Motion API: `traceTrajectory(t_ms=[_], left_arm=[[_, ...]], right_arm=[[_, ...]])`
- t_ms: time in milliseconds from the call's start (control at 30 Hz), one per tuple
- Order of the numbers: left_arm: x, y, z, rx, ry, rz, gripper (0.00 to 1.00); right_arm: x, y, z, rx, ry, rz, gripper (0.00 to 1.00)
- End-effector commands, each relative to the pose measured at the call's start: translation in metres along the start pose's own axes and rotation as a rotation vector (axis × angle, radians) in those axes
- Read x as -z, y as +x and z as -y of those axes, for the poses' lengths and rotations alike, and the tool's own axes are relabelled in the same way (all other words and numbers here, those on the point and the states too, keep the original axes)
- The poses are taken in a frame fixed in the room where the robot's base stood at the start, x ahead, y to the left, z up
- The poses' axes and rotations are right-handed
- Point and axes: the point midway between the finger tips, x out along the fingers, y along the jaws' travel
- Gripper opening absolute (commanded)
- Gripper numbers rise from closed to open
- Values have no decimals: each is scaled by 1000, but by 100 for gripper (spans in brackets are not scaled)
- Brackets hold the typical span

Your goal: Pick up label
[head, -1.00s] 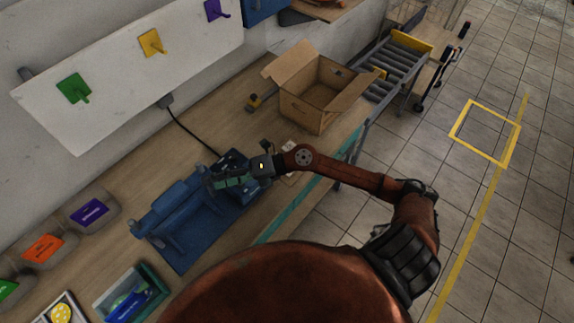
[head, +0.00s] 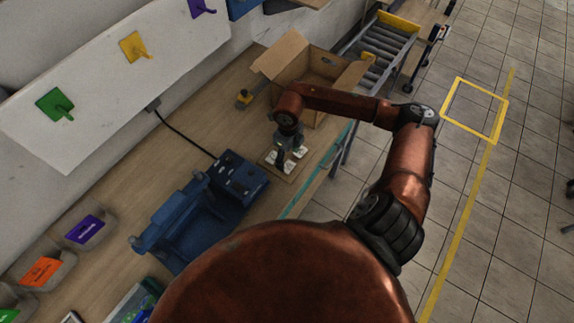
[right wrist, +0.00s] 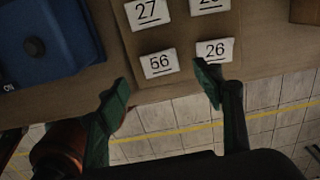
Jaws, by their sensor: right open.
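Several white number labels lie on a brown board (right wrist: 180,36) on the workbench. In the right wrist view I read the labels 27 (right wrist: 147,12), 56 (right wrist: 159,64) and 26 (right wrist: 215,50); another is cut off at the top edge. My right gripper (right wrist: 164,82) is open and empty, with green fingertips pointing toward the board. One fingertip is close to label 26 and the other is left of label 56. In the head view my right gripper (head: 287,152) is over the labels and partly hides them. My left gripper is not in view.
A blue machine (head: 205,205) stands left of the board. An open cardboard box (head: 305,75) is behind it, with a small yellow-and-black object (head: 244,98) beside it. Bins with purple and orange labels (head: 42,268) stand at the left. The bench's front edge is near the board.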

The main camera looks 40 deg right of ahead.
Motion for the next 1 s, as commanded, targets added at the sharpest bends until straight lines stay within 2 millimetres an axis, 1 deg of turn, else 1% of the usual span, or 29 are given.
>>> traceTrajectory(t_ms=[100,200,267,367,500,633,733,833,1000], left_arm=[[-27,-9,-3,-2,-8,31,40],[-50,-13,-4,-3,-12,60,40],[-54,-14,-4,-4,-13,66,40],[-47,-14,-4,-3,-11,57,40],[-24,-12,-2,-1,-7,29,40],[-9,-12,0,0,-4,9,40],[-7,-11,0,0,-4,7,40],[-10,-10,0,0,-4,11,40],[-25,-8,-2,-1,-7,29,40]], right_arm=[[3,16,-1,-4,1,-5,61],[2,32,-1,-5,1,-3,61],[2,39,-1,-4,-1,-3,61],[2,46,-1,-3,-1,-2,61],[1,48,-1,-2,-3,-1,61],[0,48,-2,-3,-4,-1,61],[0,48,-2,-3,-4,-1,61],[0,48,-2,-3,-4,-1,61],[0,50,-1,-3,-4,-1,61]])
